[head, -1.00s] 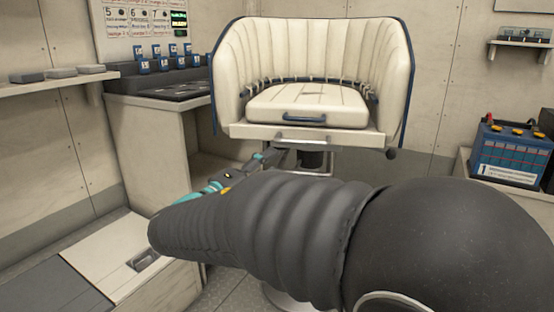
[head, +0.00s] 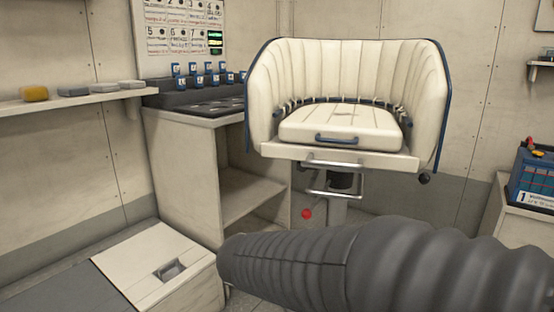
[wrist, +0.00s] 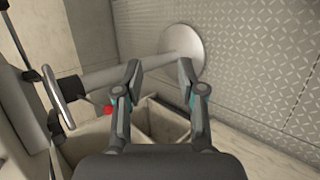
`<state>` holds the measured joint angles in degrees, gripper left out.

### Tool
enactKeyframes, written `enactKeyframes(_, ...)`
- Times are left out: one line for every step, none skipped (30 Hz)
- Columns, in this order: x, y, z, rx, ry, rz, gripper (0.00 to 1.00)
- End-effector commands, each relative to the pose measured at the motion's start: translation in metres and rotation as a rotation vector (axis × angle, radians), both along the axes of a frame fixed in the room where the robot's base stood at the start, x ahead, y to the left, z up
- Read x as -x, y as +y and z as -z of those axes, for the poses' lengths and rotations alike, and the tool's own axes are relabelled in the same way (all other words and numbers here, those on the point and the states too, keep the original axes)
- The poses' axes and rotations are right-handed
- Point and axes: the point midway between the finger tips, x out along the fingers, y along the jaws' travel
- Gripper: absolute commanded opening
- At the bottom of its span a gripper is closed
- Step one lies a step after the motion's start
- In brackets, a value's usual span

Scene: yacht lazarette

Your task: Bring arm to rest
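My gripper (wrist: 158,75) shows in the wrist view with its two dark fingers apart and nothing between them. Past the fingertips are the seat's pale post and its round base plate (wrist: 184,50) on the floor; I cannot tell how near they are. In the head view my dark, ribbed arm (head: 330,265) reaches across the lower right toward the middle. The gripper itself is hidden there behind the arm.
A cream helm seat (head: 340,125) stands on a post (head: 338,210) with a red knob (head: 307,214) beside it. A counter (head: 190,118) with blue-tagged items stands left. A hatch lid (head: 150,255) is at lower left. A blue battery (head: 535,180) is at right.

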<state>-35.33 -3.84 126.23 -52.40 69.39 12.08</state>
Motion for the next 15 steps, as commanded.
enactKeyframes(0.017,-0.008,0.004,-0.088,0.034,0.034,0.39)
enactKeyframes(0.027,-0.010,0.007,-0.143,0.055,0.052,0.39)
enactKeyframes(0.039,-0.013,0.011,-0.216,0.076,0.078,0.39)
enactKeyframes(0.048,-0.014,0.013,-0.275,0.087,0.099,0.39)
enactKeyframes(0.057,-0.015,0.015,-0.333,0.095,0.120,0.39)
enactKeyframes(0.069,-0.016,0.015,-0.411,0.099,0.149,0.39)
enactKeyframes(0.077,-0.017,0.015,-0.471,0.097,0.174,0.39)
enactKeyframes(0.084,-0.017,0.014,-0.526,0.094,0.196,0.39)
enactKeyframes(0.093,-0.017,0.011,-0.599,0.082,0.228,0.39)
enactKeyframes(0.099,-0.018,0.009,-0.650,0.070,0.252,0.39)
enactKeyframes(0.104,-0.018,0.006,-0.702,0.055,0.276,0.39)
enactKeyframes(0.111,-0.020,0.002,-0.764,0.033,0.309,0.39)
enactKeyframes(0.116,-0.021,-0.002,-0.810,0.011,0.335,0.39)
enactKeyframes(0.120,-0.023,-0.006,-0.850,-0.010,0.360,0.39)
enactKeyframes(0.126,-0.026,-0.012,-0.901,-0.042,0.396,0.39)
